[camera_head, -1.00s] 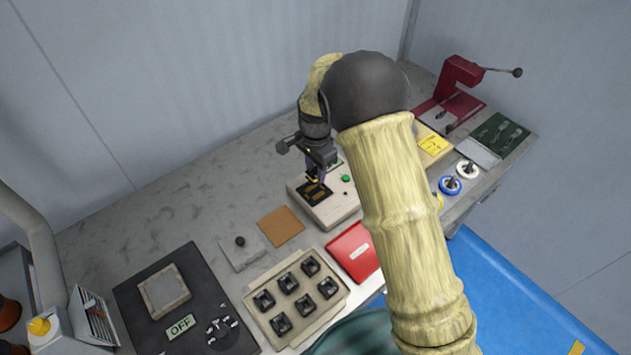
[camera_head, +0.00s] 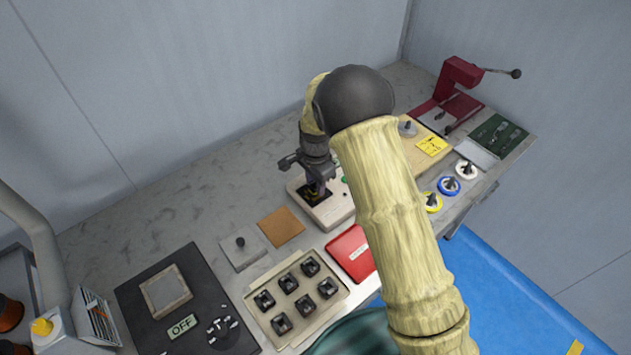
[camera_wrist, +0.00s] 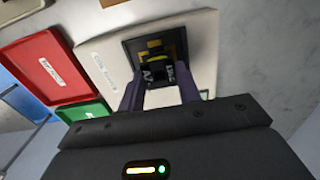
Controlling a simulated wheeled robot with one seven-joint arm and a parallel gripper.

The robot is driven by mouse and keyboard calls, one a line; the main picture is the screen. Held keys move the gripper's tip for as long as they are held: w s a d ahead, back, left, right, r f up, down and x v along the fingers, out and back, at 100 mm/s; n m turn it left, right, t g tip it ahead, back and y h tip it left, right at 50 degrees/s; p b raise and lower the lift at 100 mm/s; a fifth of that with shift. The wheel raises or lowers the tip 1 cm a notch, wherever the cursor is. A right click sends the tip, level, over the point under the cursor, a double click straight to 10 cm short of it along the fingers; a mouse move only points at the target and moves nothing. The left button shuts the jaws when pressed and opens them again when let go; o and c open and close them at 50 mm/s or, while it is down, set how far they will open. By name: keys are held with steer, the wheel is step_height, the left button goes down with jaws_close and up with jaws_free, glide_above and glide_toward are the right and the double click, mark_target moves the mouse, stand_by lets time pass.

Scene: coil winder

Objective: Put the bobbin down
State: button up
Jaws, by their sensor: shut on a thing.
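My gripper (camera_head: 315,192) is over the cream box (camera_head: 333,211) with a black square pad on its top. In the wrist view my gripper (camera_wrist: 158,88) is shut on a small dark bobbin (camera_wrist: 157,64) with a yellow band and pale lettering. The bobbin is over the black pad (camera_wrist: 136,46), which has brass-coloured patches. I cannot tell whether the bobbin touches the pad. In the head view the bobbin is mostly hidden by my gripper.
A beige tray (camera_head: 255,301) holds several black bobbins in front. A red tray (camera_head: 350,254) lies right of it. A brown square mat (camera_head: 281,227) lies left of the box. Several spools, including a blue-rimmed one (camera_head: 448,186), stand right. The table's back left is clear.

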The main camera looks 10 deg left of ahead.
steer(key=shift+f, duration=0.15)
steer(key=o, duration=0.9)
steer(key=shift+o, duration=0.2)
step_height(320, 180, up, 12)
steer(key=b, duration=0.1)
steer(key=shift+b, duration=0.35)
